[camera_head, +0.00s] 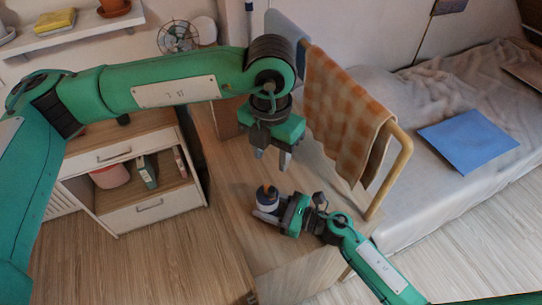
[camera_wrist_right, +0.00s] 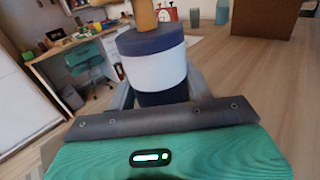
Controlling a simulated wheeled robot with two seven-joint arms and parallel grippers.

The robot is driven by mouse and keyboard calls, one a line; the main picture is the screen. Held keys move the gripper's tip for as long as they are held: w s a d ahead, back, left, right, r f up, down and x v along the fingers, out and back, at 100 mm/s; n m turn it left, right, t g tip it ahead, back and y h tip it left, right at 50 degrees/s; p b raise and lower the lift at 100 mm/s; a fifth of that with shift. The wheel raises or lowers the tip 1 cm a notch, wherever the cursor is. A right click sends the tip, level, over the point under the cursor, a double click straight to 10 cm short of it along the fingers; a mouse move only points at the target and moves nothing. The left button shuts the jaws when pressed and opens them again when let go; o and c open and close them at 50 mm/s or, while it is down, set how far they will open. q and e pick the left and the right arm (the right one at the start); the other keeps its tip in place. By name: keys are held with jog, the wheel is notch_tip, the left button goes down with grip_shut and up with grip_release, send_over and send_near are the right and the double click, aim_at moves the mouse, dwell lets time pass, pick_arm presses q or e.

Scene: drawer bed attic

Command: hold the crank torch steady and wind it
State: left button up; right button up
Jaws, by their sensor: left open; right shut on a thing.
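The crank torch (camera_head: 267,201) is a short upright cylinder with dark blue bands, a white middle and an orange-tan piece on top. It stands at the wooden surface in the head view. In the right wrist view the torch (camera_wrist_right: 156,72) fills the middle, with the tan upright piece cut off by the top edge. My right gripper (camera_head: 277,212) is shut around the torch's body from the right. My left gripper (camera_head: 272,162) is open and empty, pointing down above the torch, apart from it. The torch's lower part is partly hidden by the right gripper.
An orange checked cloth (camera_head: 345,110) hangs on a wooden rail just right of my left gripper. A bed (camera_head: 460,90) with a blue flat item (camera_head: 467,141) is at the right. A drawer cabinet (camera_head: 120,150) stands at the left. The wooden top (camera_head: 285,258) in front is clear.

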aim_at(272, 188)
pick_arm(q)
jog(key=shift+m, duration=0.7)
jog(key=f, duration=1.1)
jog(key=shift+s+d, duration=0.1)
jog(key=shift+s, duration=0.1)
grip_shut()
